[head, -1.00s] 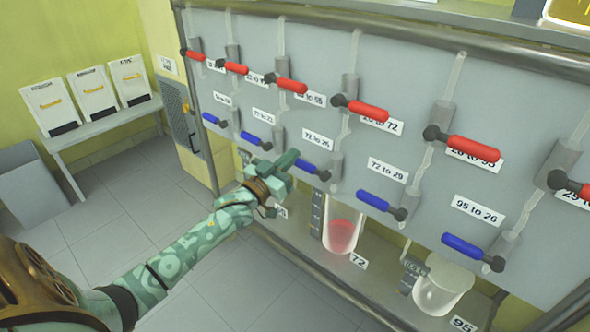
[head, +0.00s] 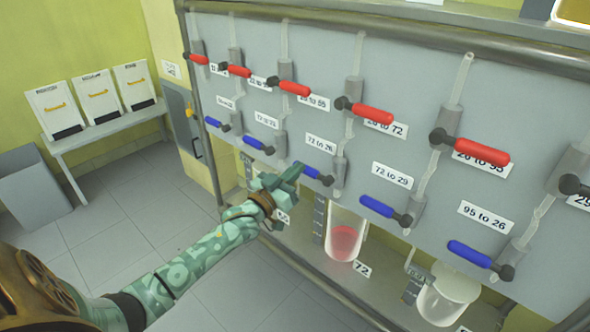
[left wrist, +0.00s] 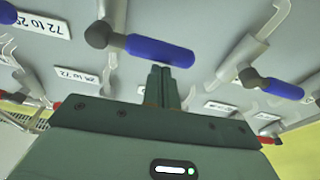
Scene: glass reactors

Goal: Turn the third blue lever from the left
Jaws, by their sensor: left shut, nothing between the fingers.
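A row of blue levers lies along the lower part of the grey panel. The third blue lever from the left (head: 319,174) points left from its dark pivot, near a label that seems to read 72 to 26. My left gripper (head: 298,170) is shut and empty, with its tips by the free left end of this lever. In the left wrist view, the closed fingertips (left wrist: 161,69) sit just below the blue lever (left wrist: 160,50); whether they touch it I cannot tell. My right gripper is not in view.
The second (head: 258,144) and fourth (head: 378,206) blue levers are on either side. Red levers (head: 294,88) line the row above. Below stand a glass vessel with red liquid (head: 344,240) and an empty-looking one (head: 445,298). A metal rail (head: 400,40) runs along the top.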

